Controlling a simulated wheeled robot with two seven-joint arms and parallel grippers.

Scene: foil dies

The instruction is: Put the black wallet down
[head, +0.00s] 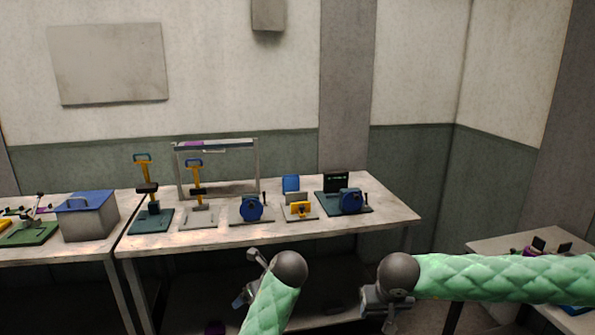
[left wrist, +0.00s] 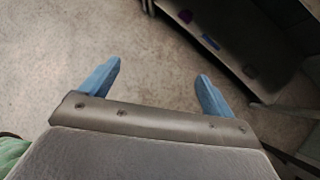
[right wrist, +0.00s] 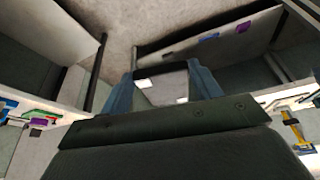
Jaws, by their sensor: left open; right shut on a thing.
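The black wallet (right wrist: 160,72) shows in the right wrist view as a flat piece with a dark edge and a paler, shiny-looking face. It sits between the two blue fingers of my right gripper (right wrist: 163,82), which is shut on it. In the head view my right gripper (head: 374,304) hangs in front of the bench, right of centre; the wallet cannot be made out there. My left gripper (left wrist: 158,82) is open and empty, its blue fingers apart above bare floor. It also shows in the head view (head: 242,296).
The middle bench (head: 300,228) holds several presses and blue-wheeled tools, with free room along its front edge. A left bench carries a grey box with a blue lid (head: 88,215). A table (head: 490,245) with small items stands at right. A lower shelf (left wrist: 250,45) holds small objects.

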